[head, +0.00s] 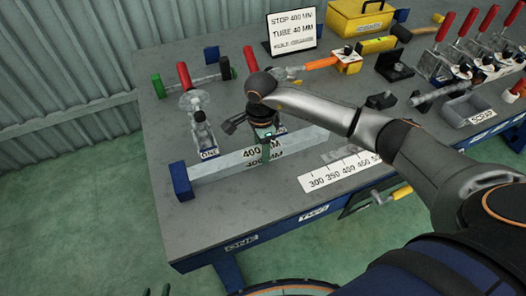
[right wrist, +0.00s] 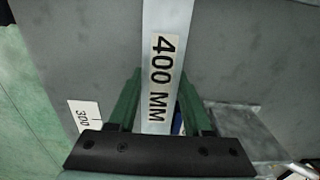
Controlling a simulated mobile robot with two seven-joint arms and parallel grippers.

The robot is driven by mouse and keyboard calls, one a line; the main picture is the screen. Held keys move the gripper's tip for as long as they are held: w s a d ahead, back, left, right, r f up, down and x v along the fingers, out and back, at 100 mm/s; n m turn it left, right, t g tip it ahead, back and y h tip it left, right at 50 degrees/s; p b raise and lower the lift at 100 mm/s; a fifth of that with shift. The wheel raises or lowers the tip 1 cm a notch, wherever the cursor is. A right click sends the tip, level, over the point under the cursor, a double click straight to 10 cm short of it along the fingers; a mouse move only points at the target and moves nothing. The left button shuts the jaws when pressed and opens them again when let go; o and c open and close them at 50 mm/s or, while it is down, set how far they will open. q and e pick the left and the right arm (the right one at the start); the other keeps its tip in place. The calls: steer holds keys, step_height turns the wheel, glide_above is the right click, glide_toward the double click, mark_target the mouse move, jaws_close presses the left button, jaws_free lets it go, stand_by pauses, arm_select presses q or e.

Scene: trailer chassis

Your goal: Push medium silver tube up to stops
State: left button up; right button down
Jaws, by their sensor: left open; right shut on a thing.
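The silver tube (head: 222,163) labelled 400 MM lies across the front of the grey table. Its left end is at the blue block (head: 181,181); I cannot tell whether they touch. My right gripper (head: 266,152) reaches down over the tube's middle and is shut on it. In the right wrist view the tube (right wrist: 168,20) runs between the two green fingers (right wrist: 160,105), beside the 400 MM label. My left gripper (head: 156,291) shows only as fingertips at the bottom edge, open and empty, well away from the tube.
A ruler plate (head: 343,172) marked from 300 lies in front of the tube's right part. Behind the tube are a red-handled clamp (head: 198,118) and a sign (head: 291,30). More clamps (head: 460,60) and a scrap tray (head: 468,109) stand at the right.

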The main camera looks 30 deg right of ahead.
mark_target(260, 149)
steer(key=shift+w+a, duration=0.15)
steer(key=shift+a, duration=0.2)
steer(key=shift+r, duration=0.1)
steer(key=c, duration=0.5)
jaws_free()
steer(key=shift+o, duration=1.3)
steer(key=shift+d, duration=0.15)
step_height(260, 149, up, 12)
steer(key=b, duration=0.1)
steer(key=shift+r, duration=0.2)
